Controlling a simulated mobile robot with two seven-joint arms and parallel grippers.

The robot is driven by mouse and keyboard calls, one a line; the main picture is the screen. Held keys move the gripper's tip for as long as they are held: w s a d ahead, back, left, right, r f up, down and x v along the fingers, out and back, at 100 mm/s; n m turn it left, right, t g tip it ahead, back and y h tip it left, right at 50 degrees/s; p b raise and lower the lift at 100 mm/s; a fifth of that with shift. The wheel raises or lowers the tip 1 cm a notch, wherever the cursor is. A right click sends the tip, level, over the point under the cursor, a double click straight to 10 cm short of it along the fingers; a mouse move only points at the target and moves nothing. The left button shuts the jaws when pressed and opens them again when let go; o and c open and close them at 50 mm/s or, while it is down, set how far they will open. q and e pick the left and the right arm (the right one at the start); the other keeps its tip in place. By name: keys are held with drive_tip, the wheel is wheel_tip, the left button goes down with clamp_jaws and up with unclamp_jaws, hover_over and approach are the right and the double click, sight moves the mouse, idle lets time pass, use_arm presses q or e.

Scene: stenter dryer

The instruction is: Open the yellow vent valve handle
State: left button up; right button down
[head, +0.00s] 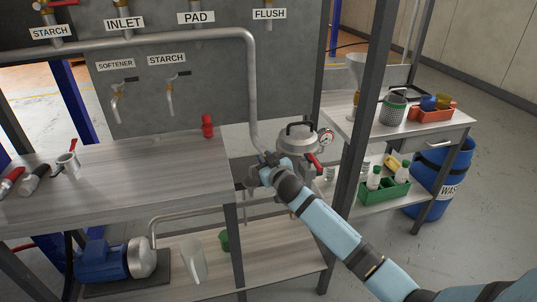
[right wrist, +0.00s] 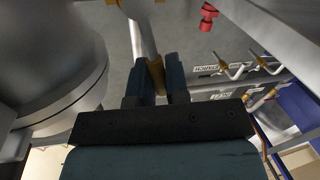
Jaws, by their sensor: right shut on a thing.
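My right gripper (head: 266,164) is at the left side of the grey metal vessel (head: 298,142), by the foot of the vertical pipe. In the right wrist view its two dark fingers (right wrist: 158,82) are shut on a narrow yellow handle (right wrist: 156,74), which I take to be the yellow vent valve handle. The handle is hidden behind the gripper in the head view. The vessel's rounded wall (right wrist: 60,65) fills the left of the wrist view. My left gripper is not in view.
A pressure gauge (head: 326,138) and a red handle (head: 314,161) are on the vessel's right side. A grey post (head: 363,110) stands just right of it. The workbench (head: 150,180) lies to the left, with a red fitting (head: 207,126) near its back edge.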

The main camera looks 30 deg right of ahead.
use_arm(q)
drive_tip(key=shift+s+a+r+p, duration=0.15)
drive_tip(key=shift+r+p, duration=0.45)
drive_tip(key=shift+p, duration=0.55)
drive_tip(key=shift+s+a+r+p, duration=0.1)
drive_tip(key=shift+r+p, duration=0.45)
drive_tip(key=shift+p, duration=0.55)
use_arm(e)
drive_tip(key=shift+w+a+f+n+g+h, duration=0.15)
drive_tip(key=shift+a+f+n+g+h, duration=0.4)
drive_tip(key=shift+n, duration=1.2)
drive_tip(key=shift+w+a+f+n+g+h, duration=0.15)
drive_tip(key=shift+a+f+n, duration=0.65)
drive_tip(key=shift+n, duration=0.9)
drive_tip(key=shift+w+a+f+n+g+h, duration=0.3)
drive_tip(key=shift+a+f+n, duration=0.4)
drive_tip(key=shift+n, duration=1.05)
drive_tip(key=shift+s, duration=0.1)
drive_tip(key=c, duration=1.1)
unclamp_jaws()
drive_tip(key=shift+c, duration=0.2)
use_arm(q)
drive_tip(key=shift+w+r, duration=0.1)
